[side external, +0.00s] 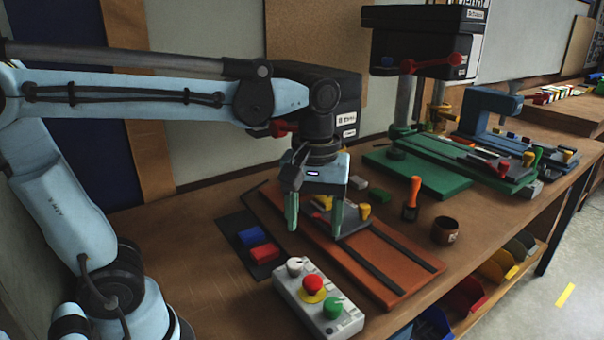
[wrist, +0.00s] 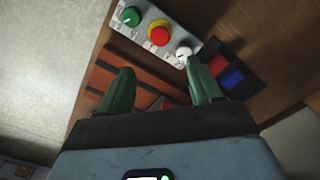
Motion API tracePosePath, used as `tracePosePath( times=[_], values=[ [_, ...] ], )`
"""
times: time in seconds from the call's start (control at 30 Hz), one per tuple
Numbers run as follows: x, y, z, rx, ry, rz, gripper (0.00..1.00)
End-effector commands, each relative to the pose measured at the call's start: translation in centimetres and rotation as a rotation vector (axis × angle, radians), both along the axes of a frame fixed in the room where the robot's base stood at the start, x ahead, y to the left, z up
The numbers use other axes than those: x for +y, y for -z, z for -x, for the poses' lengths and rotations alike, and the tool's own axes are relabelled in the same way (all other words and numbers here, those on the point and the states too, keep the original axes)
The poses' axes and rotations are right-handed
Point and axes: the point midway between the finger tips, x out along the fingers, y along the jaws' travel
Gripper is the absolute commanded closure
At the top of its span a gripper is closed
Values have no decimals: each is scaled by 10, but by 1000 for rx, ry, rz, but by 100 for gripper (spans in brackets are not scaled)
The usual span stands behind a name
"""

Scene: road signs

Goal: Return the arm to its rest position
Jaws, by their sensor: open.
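My gripper (side external: 314,216) hangs from my light-blue arm above the wooden workbench (side external: 190,235), its two green fingers pointing down. The fingers are spread apart with nothing between them. In the side view they appear over the left part of an orange-brown board (side external: 385,270) with dark rails. In the wrist view my gripper (wrist: 160,88) also shows its fingers apart, with the control box beyond the fingertips. The exact height of the fingertips above the board cannot be told.
A grey control box (side external: 345,316) with white, red and green knobs stands at the bench front. Blue (side external: 249,236) and red (side external: 265,253) blocks lie on a dark mat beside it. An orange-handled tool (side external: 412,195), a brown cup (side external: 445,230) and a green drill stand (side external: 425,172) stand to the right.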

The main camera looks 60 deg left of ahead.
Motion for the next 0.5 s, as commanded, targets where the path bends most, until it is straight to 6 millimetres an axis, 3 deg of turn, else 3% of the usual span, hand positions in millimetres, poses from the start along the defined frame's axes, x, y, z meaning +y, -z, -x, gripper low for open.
tracePosePath(
  times=[0.37,0.5],
  values=[
    [0,-2,0,-4,4,1,36],
    [5,5,2,-74,90,4,36]
  ],
)
